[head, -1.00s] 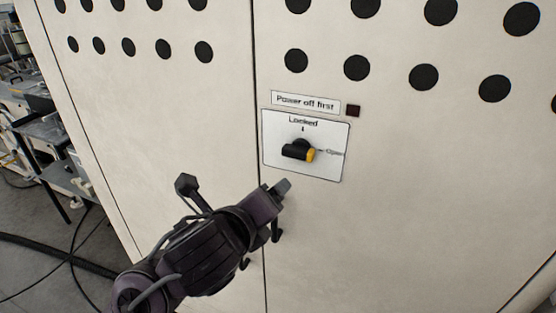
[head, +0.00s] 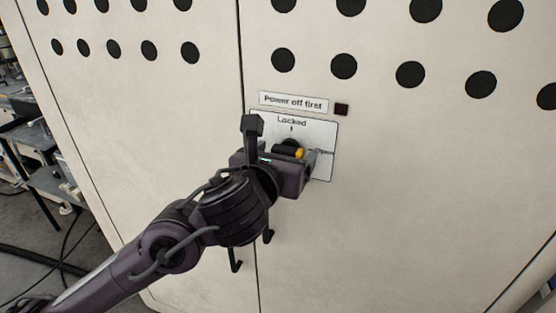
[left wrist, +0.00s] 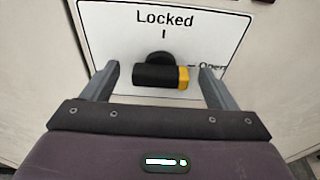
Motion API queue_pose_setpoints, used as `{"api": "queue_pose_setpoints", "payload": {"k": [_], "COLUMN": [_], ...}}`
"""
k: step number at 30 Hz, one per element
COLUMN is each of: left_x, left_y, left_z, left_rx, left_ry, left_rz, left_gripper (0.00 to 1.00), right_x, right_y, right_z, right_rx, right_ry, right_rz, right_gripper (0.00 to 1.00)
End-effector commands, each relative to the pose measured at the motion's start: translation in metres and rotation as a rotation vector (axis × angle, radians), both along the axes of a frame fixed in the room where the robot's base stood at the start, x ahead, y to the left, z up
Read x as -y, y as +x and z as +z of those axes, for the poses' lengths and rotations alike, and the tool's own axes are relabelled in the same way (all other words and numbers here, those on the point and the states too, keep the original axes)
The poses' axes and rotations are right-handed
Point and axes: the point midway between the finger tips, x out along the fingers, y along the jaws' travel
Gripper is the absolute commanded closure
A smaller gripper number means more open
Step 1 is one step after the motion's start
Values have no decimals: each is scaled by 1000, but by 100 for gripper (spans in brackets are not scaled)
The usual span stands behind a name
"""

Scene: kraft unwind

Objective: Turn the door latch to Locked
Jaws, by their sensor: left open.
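The door latch (head: 287,150) is a black knob with a yellow end on a white plate (head: 325,140) marked Locked at the top and Open at the right. In the left wrist view the latch (left wrist: 158,75) lies level, its yellow end pointing right at the Open mark. My left gripper (left wrist: 160,78) is open in front of the plate, with one finger on each side of the latch and a gap on both sides. In the head view the gripper (head: 287,160) hides the lower part of the plate. My right gripper is not in view.
The cabinet front (head: 420,200) is flat, with rows of black holes above and a vertical door seam. Equipment and cables are at the far left.

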Motion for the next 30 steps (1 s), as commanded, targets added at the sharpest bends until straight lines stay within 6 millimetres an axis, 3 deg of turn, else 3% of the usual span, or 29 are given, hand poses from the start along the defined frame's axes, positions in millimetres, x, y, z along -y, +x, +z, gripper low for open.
{"api": "queue_pose_setpoints", "payload": {"k": [9,20,25,30], "left_x": [1,1,0,-2], "left_y": [2,2,2,3], "left_z": [0,0,0,0], "left_rx": [1,1,-22,-85], "left_ry": [-1,-1,-61,-249], "left_rz": [-1,-1,1,3], "left_gripper": [21,68,68,68], "right_x": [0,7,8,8], "right_y": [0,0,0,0], "right_z": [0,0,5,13], "right_rx": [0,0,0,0], "right_ry": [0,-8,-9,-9], "right_rz": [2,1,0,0], "right_gripper": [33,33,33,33]}}
